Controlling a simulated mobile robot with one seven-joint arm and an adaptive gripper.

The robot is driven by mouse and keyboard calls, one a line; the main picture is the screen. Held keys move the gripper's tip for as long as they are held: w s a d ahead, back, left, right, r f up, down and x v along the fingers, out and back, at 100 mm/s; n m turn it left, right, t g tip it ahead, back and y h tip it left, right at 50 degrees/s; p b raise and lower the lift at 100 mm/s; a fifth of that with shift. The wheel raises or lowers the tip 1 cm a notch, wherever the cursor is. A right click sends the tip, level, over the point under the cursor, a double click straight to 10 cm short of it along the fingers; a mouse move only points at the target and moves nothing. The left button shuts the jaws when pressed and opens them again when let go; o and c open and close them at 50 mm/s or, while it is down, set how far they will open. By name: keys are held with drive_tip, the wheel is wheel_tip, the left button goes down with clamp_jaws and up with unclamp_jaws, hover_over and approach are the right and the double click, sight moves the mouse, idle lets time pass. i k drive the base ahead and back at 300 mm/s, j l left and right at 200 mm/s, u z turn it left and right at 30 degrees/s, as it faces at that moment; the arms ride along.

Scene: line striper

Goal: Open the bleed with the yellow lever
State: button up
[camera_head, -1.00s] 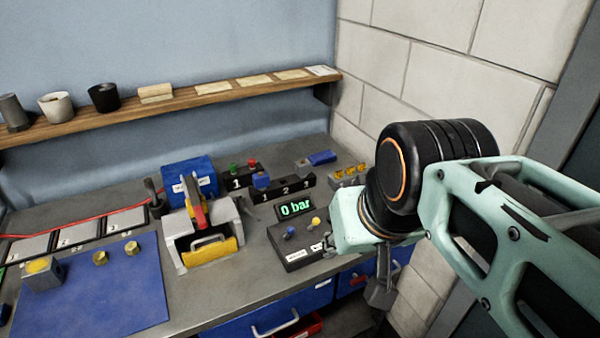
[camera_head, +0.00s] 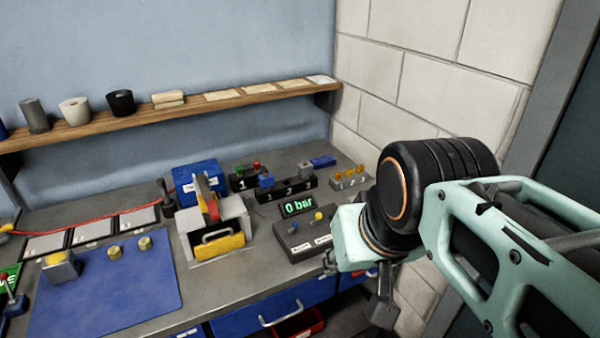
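A black control box (camera_head: 300,244) stands on the bench near its front edge. A green display (camera_head: 298,206) behind the levers reads "0 bar". My gripper (camera_head: 330,262) is mostly hidden by my mint-coloured wrist, with only small dark parts showing just right of the box's front corner. It looks apart from the yellow knob. Whether its fingers are open or shut is hidden.
A grey holder with a yellow handle (camera_head: 217,246) stands left of the box. Numbered black blocks (camera_head: 286,190) and a rack of yellow pieces (camera_head: 350,177) sit behind. A blue mat (camera_head: 110,295) lies left. A block wall (camera_head: 430,90) bounds the right.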

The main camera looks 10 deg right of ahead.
sight(319, 215)
drive_tip(key=i+l, duration=0.3)
drive_tip(key=l, duration=0.15)
drive_tip(key=i+l, duration=0.3)
drive_tip(key=i+u, duration=0.2)
drive_tip(key=u, duration=0.2)
drive_tip(key=k+l+z, duration=0.1)
drive_tip(key=z, duration=0.2)
drive_tip(key=k, duration=0.05)
